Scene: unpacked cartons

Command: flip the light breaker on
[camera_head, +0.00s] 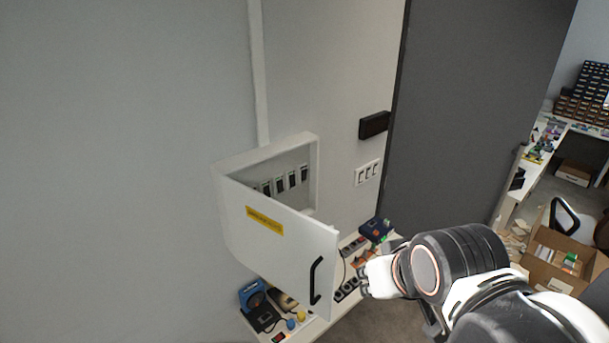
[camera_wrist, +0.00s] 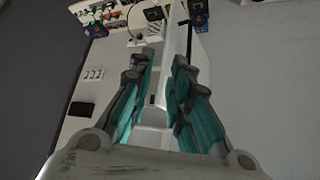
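A white breaker box (camera_head: 318,165) is fixed to the wall, with a row of dark breakers (camera_head: 280,184) inside. Its white door (camera_head: 285,252) stands partly open and hides the lower part of the box. The door carries a yellow label (camera_head: 264,220) and a black handle (camera_head: 316,280). I cannot tell which breaker is for the light or how each one is set. My gripper (camera_head: 366,280) is just right of the door's free edge. In the wrist view my gripper (camera_wrist: 162,64) has its teal-padded fingers apart, with white box or door surfaces behind the gap.
A low shelf (camera_head: 312,332) below the box holds tools, power strips and a blue device (camera_head: 376,229). A white switch plate (camera_head: 367,172) and a black wall box (camera_head: 374,125) are right of the breaker box. A dark grey panel (camera_head: 470,110) stands farther right, with an open carton (camera_head: 545,262) beyond.

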